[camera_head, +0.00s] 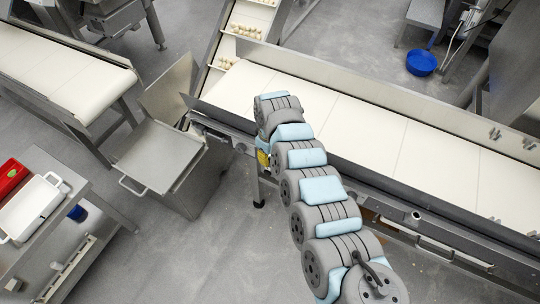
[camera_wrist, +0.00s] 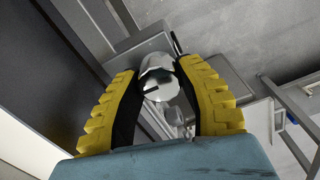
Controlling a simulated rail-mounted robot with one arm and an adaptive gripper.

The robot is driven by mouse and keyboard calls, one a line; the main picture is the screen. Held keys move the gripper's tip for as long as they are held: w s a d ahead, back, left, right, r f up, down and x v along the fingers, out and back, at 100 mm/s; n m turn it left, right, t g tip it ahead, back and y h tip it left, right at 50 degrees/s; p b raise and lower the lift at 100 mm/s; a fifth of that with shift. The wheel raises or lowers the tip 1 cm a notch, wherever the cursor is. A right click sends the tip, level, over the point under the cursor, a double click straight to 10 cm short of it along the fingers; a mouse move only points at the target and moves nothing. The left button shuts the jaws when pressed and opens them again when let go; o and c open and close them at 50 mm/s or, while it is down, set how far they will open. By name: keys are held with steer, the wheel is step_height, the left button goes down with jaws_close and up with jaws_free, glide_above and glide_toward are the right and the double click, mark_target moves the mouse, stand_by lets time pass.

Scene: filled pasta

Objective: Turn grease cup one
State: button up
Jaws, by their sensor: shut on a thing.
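In the wrist view my gripper (camera_wrist: 157,92) has its two yellow-backed, black-padded fingers on either side of a shiny round metal grease cup (camera_wrist: 158,66). The fingertips close on the cup's sides, and a dark slot or bar shows near its lower face. In the head view my arm reaches down to the near side of the conveyor (camera_head: 345,119). Only a yellow bit of my gripper (camera_head: 262,158) shows there, beside the conveyor's frame. The cup is hidden in the head view by my arm.
A metal bin with a tray (camera_head: 158,156) stands just left of my gripper. A second conveyor (camera_head: 60,65) is at the upper left. A blue bowl (camera_head: 421,63) lies on the far floor.

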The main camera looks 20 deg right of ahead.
steer(key=shift+a+r+p, duration=0.1)
steer(key=shift+p, duration=0.2)
steer(key=m+p, duration=0.2)
steer(key=p, duration=0.1)
steer(key=shift+r, duration=0.2)
steer(key=m+p, duration=0.2)
steer(key=shift+w+f+m, duration=0.1)
steer(key=shift+m, duration=0.2)
steer(key=m, duration=0.1)
steer(key=m+p, duration=0.1)
steer(key=m, duration=0.1)
steer(key=shift+f+m+p, duration=0.2)
steer(key=shift+m+p, duration=0.1)
steer(key=m, duration=0.5)
steer(key=shift+d+p, duration=0.25)
steer(key=shift+p, duration=0.15)
steer(key=shift+f+m, duration=0.1)
steer(key=shift+m, duration=0.2)
steer(key=o, duration=1.2)
